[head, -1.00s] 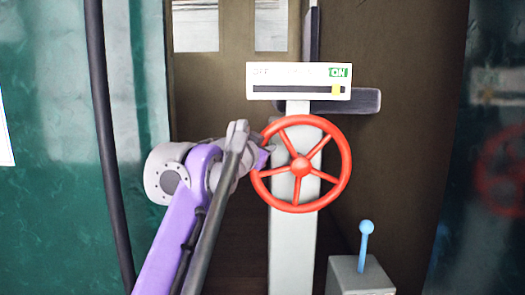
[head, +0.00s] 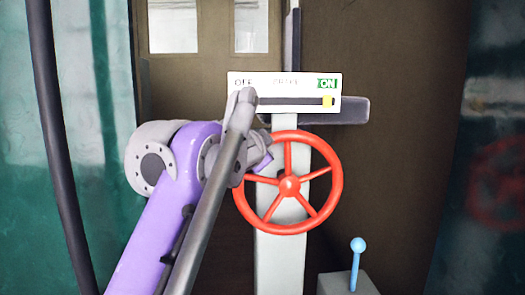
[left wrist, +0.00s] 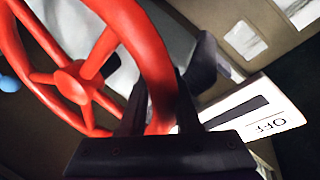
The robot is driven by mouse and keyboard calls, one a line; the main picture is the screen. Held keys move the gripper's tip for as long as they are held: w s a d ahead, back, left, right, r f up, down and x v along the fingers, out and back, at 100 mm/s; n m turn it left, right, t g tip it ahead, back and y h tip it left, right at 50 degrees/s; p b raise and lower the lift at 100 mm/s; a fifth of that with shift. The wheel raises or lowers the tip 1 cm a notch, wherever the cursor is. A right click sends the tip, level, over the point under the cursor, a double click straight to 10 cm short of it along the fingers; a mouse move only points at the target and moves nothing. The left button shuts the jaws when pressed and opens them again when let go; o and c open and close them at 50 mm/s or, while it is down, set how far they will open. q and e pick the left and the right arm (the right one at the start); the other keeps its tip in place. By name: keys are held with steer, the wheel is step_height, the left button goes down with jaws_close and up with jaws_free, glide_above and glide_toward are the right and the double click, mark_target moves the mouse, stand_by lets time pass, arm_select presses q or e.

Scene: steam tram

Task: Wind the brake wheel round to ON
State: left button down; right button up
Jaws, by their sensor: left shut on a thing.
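The red brake wheel (head: 289,186) stands on a grey post (head: 281,250) in the head view. My left gripper reaches its upper left rim, where my own arm hides the fingers. In the left wrist view the left gripper (left wrist: 160,115) is shut on the rim of the brake wheel (left wrist: 75,82). The white brake plate (head: 285,84) above the wheel reads OFF at left and ON at right in green. Its yellow marker (head: 328,101) is at the right end of the slot, under ON. The plate's OFF end also shows in the left wrist view (left wrist: 283,122). My right gripper is not in view.
A blue-knobbed lever (head: 357,262) stands on a grey box (head: 347,284) at the lower right. A dark bar (head: 356,110) sticks out behind the plate. A black pole (head: 62,150) runs down the left side.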

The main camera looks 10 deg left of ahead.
arm_select(q)
steer(key=shift+d+r, duration=0.2)
steer(key=shift+d, duration=0.1)
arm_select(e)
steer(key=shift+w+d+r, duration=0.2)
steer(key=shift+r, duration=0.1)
arm_select(q)
steer(key=shift+m, duration=0.3)
steer(key=c, duration=0.6)
jaws_free()
steer(key=shift+w, duration=0.1)
steer(key=p+v, duration=0.1)
steer(key=v, duration=0.9)
steer(key=shift+s+d+r, duration=0.1)
steer(key=shift+s+r, duration=0.1)
steer(key=shift+s, duration=0.15)
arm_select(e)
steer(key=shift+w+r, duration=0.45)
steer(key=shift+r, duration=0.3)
